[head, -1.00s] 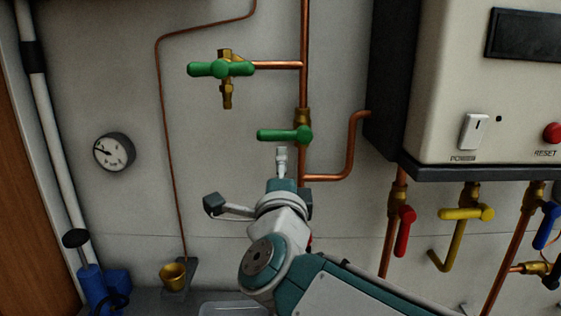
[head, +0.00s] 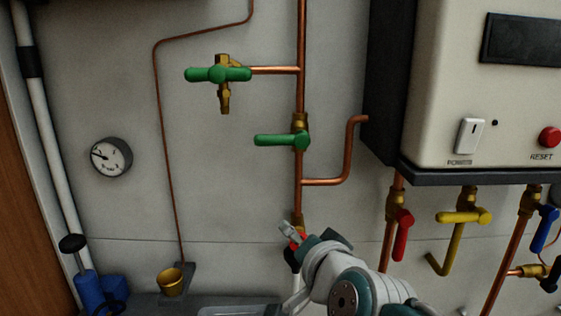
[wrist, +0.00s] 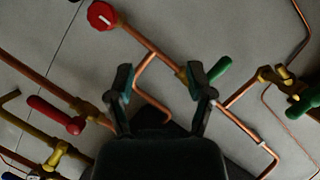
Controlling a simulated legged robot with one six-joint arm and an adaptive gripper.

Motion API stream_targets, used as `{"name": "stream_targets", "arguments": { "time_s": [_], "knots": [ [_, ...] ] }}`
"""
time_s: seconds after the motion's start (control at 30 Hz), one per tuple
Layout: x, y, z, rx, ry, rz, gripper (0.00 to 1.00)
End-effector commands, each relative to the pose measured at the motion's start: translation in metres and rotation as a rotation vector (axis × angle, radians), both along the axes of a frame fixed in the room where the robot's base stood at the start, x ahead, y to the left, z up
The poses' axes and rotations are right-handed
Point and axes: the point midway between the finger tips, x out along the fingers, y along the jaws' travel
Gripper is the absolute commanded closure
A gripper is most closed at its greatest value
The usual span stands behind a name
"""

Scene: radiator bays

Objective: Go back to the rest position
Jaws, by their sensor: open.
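My gripper (wrist: 160,98) shows in the wrist view with its two dark fingers apart and nothing between them. In the head view my gripper (head: 291,234) is at the lower middle, in front of the vertical copper pipe (head: 299,90) and below the green lever valve (head: 282,140). My wrist hides the lower part of that pipe. A red round knob (wrist: 102,15) on a copper pipe lies beyond the fingers at the upper left of the wrist view.
A boiler (head: 480,90) hangs at the right, with a red lever (head: 402,235), a yellow lever (head: 465,216) and a blue lever (head: 546,226) below it. A gauge (head: 111,157) is on the wall at left. A brass cup (head: 171,281) and a blue pump (head: 92,290) stand low at left.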

Motion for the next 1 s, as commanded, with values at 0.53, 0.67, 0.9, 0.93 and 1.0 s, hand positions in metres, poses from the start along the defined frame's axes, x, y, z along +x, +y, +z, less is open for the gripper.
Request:
{"name": "stream_targets", "arguments": {
  "time_s": [0.53,0.67,0.9,0.93,1.0],
  "knots": [
    [-0.100,-0.089,-0.116,-0.634,0.446,0.184,0.32],
    [-0.127,-0.110,-0.136,-0.738,0.563,0.221,0.32],
    [-0.148,-0.125,-0.148,-0.806,0.652,0.248,0.32],
    [-0.148,-0.125,-0.148,-0.806,0.653,0.249,0.32],
    [-0.148,-0.125,-0.148,-0.806,0.651,0.249,0.32]
  ]
}}
